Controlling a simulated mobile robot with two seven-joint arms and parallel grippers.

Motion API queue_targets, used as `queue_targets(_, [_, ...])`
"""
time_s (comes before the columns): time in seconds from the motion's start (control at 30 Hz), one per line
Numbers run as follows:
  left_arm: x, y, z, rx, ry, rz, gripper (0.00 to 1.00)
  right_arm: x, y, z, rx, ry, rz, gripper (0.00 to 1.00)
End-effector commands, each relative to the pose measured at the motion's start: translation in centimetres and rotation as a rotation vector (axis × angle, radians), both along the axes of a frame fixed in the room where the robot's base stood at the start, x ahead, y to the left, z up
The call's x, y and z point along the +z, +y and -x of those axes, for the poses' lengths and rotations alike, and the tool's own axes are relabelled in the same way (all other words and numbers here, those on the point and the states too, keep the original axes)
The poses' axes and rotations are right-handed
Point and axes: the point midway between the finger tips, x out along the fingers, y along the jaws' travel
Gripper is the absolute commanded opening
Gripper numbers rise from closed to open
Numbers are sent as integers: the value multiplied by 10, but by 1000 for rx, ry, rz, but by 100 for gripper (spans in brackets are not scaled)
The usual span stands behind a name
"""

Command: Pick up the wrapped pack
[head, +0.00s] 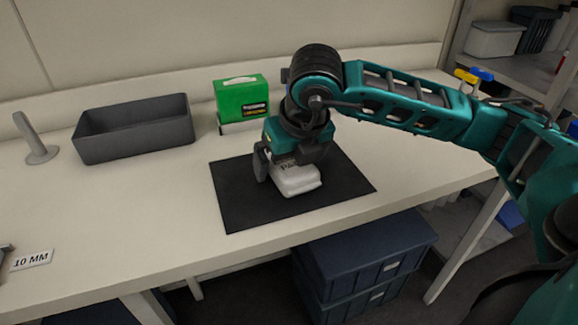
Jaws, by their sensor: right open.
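The wrapped pack (297,184) is a small whitish bundle lying on a black mat (243,206) on the bench. My right gripper (281,174) points down at the pack from above, its dark fingers at the pack's left and upper side. The gripper is open. It hides the pack's back part, and I cannot tell whether a finger touches it. My left gripper is not in view.
A green box (241,98) stands behind the mat. A grey open bin (135,143) and a grey upright holder (37,145) stand to the left. A "10 MM" label (32,260) lies near the front left. Dark blue crates (368,252) sit under the bench.

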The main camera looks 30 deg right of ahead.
Motion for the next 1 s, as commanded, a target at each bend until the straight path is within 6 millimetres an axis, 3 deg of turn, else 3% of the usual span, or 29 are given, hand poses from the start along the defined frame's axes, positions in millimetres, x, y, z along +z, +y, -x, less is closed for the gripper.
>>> queue_targets(0.33, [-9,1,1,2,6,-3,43,-3,0,0,0,0,0,100])
queue_targets(0.87, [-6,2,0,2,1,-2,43,-3,0,0,0,1,0,49])
queue_targets(1.0, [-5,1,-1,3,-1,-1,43,-2,0,0,0,0,-1,47])
